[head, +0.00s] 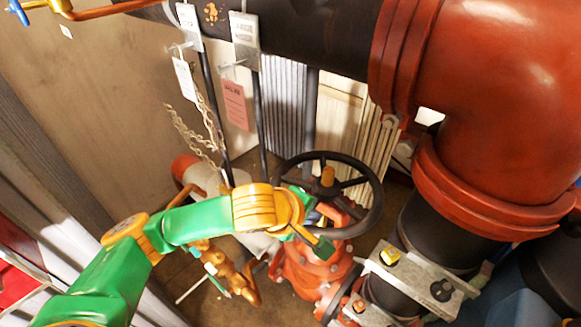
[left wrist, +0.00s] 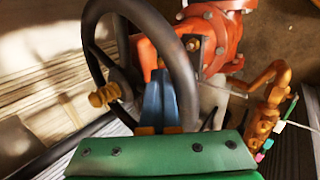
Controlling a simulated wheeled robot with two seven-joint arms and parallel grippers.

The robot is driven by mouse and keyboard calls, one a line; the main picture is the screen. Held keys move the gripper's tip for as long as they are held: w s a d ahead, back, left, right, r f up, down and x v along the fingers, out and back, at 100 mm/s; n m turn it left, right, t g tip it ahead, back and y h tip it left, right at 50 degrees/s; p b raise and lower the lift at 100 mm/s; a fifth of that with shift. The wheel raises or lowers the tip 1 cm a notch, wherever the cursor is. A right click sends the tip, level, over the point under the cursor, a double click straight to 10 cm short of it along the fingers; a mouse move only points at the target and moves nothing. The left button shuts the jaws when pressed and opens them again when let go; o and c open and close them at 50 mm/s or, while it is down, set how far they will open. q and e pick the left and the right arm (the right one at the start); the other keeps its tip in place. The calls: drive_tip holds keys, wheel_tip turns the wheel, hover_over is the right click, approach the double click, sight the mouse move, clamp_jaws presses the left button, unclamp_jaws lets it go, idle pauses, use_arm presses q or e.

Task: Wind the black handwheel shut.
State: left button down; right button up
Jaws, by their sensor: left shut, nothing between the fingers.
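The black handwheel (head: 376,205) sits on top of a red valve (head: 305,268), below the big red pipe elbow. Its rim also fills the left of the left wrist view (left wrist: 182,68), with a brass-coloured hub nut (left wrist: 104,95). My left gripper (head: 316,217) is at the near left side of the wheel. In the left wrist view its blue fingers (left wrist: 160,88) are together and empty, and show in the opening between hub and rim. I cannot tell whether they touch the rim. My right gripper is not in view.
A large red elbow (head: 510,90) and black pipe with a metal clamp (head: 415,285) stand right of the wheel. Tags (head: 235,105) and chains (head: 195,135) hang behind it. A small brass valve (head: 232,272) is low, left of the red valve. A wall panel is at left.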

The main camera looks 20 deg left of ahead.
sight(289, 181)
use_arm(q)
drive_tip(key=w+a+b, duration=0.2)
drive_tip(key=w+a, duration=0.1)
drive_tip(key=a, duration=0.1)
drive_tip(key=w+a+b, duration=0.2)
drive_tip(key=w+a, duration=0.2)
drive_tip(key=shift+w+a, duration=0.25)
drive_tip(key=shift+w, duration=0.45)
drive_tip(key=shift+r, duration=0.1)
